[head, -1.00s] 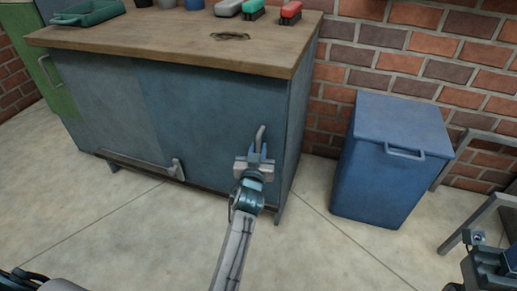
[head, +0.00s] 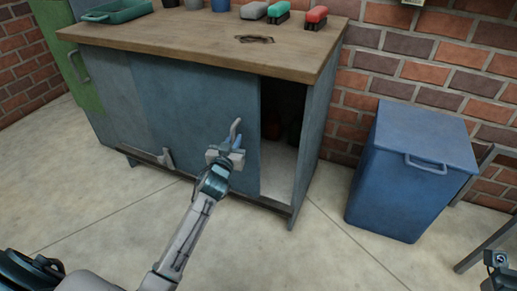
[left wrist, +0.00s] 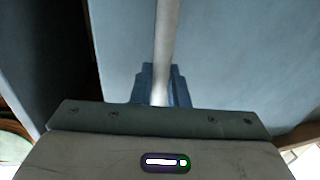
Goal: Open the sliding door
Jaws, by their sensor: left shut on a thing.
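The sliding door (head: 195,100) is a blue panel on the front of the workbench cabinet. It stands partly open, with a dark gap at the cabinet's right end. My left gripper (head: 232,150) is shut on the door's upright metal handle (head: 236,130), near the panel's right edge. In the left wrist view, the grey handle bar (left wrist: 163,45) runs up from between the blue fingertips (left wrist: 160,88). Part of my right gripper (head: 497,262) shows at the lower right edge; its fingers cannot be made out.
Inside the gap (head: 285,125) are dim reddish and dark items on a pale floor. A wooden top (head: 190,42) covers the cabinet. A blue lidded bin (head: 408,180) stands to the right. A green cabinet (head: 70,60) is at the left. The floor in front is clear.

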